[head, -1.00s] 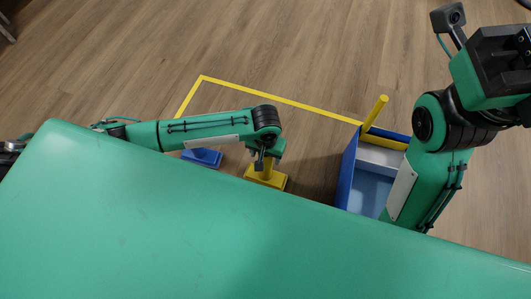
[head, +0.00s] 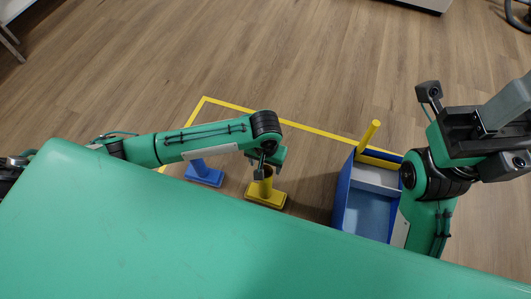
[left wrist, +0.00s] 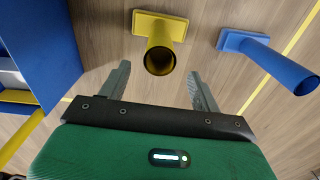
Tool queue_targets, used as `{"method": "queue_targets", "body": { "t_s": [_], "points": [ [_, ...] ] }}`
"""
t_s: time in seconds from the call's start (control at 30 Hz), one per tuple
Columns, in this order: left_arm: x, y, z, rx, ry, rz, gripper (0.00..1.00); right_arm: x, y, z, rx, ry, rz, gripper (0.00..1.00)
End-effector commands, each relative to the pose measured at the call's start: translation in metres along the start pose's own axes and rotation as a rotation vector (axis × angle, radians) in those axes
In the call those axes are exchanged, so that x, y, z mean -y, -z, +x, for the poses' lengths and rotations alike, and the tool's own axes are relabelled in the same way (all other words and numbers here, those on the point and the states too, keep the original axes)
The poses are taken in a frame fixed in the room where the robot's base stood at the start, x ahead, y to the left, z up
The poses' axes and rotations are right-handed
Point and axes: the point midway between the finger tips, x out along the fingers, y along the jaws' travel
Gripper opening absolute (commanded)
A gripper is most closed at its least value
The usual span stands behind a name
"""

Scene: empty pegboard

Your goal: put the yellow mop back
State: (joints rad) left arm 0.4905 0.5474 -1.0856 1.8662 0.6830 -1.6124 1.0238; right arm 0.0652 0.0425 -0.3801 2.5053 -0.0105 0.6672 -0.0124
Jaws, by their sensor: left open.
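A yellow stick (head: 372,135), which looks like the yellow mop's handle, rises from the back of a blue bin (head: 341,193); its lower end is hidden. A yellow holder (head: 265,199), a hollow tube on a square base, stands on the floor left of the bin. In the left wrist view its tube (left wrist: 160,60) looks empty. My left gripper (head: 262,165) is over the yellow holder, with its open fingers (left wrist: 160,86) apart and nothing between them. My right gripper (head: 500,118) is raised at the right, and its fingers are unclear.
A blue holder (head: 204,174) stands left of the yellow one and also shows in the left wrist view (left wrist: 270,60). A yellow floor line (head: 285,121) runs behind them. Dark furniture (head: 425,4) stands at the far top.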

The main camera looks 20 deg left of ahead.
Motion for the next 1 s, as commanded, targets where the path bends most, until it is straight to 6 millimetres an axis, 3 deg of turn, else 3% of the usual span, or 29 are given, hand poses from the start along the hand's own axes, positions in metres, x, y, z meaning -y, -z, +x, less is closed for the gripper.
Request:
{"method": "queue_targets", "body": {
  "t_s": [0.03,0.2,0.5,0.57,0.67,0.77,0.83,1.0],
  "points": [
    [-0.001,0.000,-0.011,-0.001,-0.002,0.000,0.65,-0.003,0.000,0.002,0.012,-0.004,-0.007,0.36],
    [0.000,0.000,-0.027,0.000,-0.001,0.000,0.65,-0.008,0.002,-0.002,0.030,-0.010,-0.025,0.36],
    [-0.001,0.000,-0.033,-0.002,-0.004,0.001,0.65,-0.010,0.004,-0.006,0.037,-0.012,-0.034,0.36],
    [-0.006,0.002,-0.034,-0.016,-0.024,0.009,0.65,-0.010,0.004,-0.006,0.037,-0.012,-0.034,0.36],
    [-0.032,0.010,-0.044,-0.088,-0.122,0.044,0.65,-0.010,0.004,-0.006,0.036,-0.012,-0.034,0.36],
    [-0.074,0.025,-0.070,-0.233,-0.297,0.107,0.65,-0.010,0.004,-0.006,0.036,-0.012,-0.034,0.36],
    [-0.106,0.039,-0.100,-0.375,-0.440,0.157,0.65,-0.010,0.004,-0.006,0.036,-0.012,-0.034,0.36],
    [-0.160,0.064,-0.200,-0.779,-0.744,0.256,0.65,-0.010,0.004,-0.006,0.036,-0.012,-0.034,0.36]
  ]
}}
